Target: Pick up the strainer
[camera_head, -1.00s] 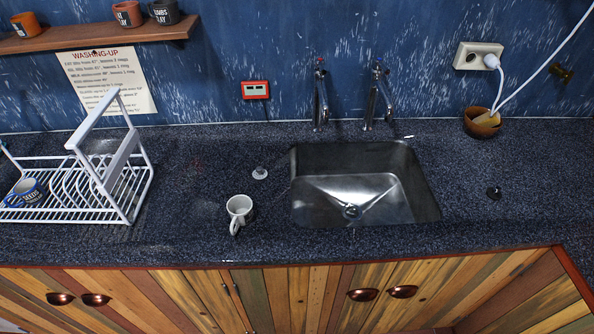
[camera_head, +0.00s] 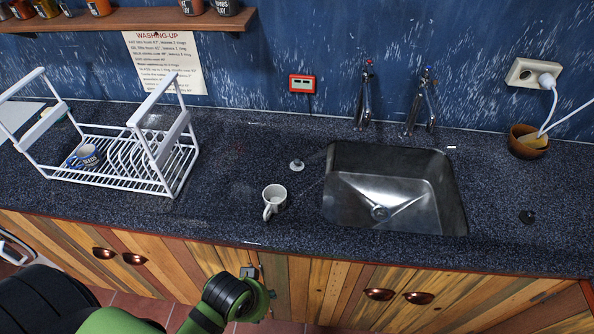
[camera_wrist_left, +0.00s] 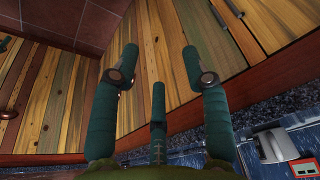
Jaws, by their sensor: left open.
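The strainer looks to be the small round metal piece with a knob (camera_head: 297,165), lying on the dark speckled counter left of the sink (camera_head: 395,190). It is in plain view in the head view. My left arm comes in at the bottom left of the head view, in front of the cabinets and below the counter; its fingers cannot be made out there. In the left wrist view my left gripper (camera_wrist_left: 156,60) has its teal fingers spread and empty, facing the wooden cabinet fronts. My right gripper is not in view.
A white mug (camera_head: 274,199) stands close in front of the strainer, near the counter edge. A white dish rack (camera_head: 120,160) with a mug inside is at the left. A black round piece (camera_head: 527,217) lies right of the sink. Two taps stand behind the sink.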

